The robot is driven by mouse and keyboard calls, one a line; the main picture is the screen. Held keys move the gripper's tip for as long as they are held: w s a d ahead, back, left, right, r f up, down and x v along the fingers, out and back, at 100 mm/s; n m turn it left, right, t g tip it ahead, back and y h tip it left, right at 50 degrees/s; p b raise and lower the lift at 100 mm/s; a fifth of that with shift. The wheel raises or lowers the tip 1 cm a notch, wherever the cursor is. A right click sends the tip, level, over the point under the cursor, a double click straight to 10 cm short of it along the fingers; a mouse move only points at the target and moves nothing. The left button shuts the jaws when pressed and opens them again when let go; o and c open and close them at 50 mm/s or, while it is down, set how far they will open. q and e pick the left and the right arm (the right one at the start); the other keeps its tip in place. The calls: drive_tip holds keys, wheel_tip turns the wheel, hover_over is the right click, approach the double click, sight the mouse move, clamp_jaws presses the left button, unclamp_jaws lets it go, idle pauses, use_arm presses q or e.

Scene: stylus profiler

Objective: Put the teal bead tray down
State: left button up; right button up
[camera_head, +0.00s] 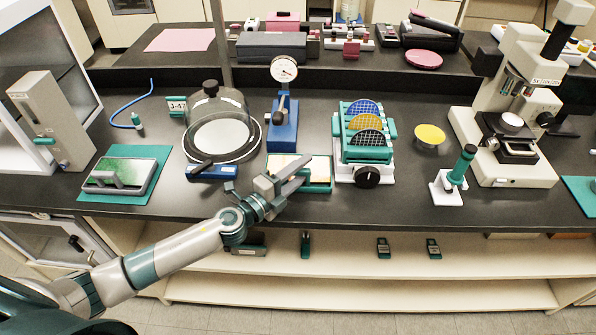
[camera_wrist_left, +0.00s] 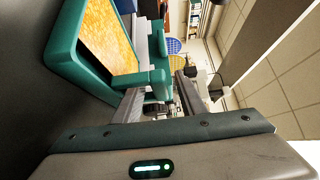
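The teal bead tray (camera_head: 319,187) has a teal rim around a pale bead-covered floor and appears to lie flat on the dark bench, close to its front edge. In the left wrist view the tray (camera_wrist_left: 64,47) fills the upper left, with orange beads and a teal lug reaching toward the fingertips. My left gripper (camera_head: 297,171) is over the tray's left and front part and hides some of it. In the wrist view its fingers (camera_wrist_left: 160,98) stand apart with a visible gap, the lug close to their tips. Whether they touch it is unclear. My right gripper is out of view.
Behind the tray stands a blue dial-gauge stand (camera_head: 283,125). A teal wafer rack (camera_head: 367,153) is close on the right, and a glass bell jar (camera_head: 220,122) with a blue block (camera_head: 212,173) is on the left. A teal mat (camera_head: 163,155) has bare bench to its right.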

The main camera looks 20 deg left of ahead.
use_arm(q)
clamp_jaws()
idle(1.5)
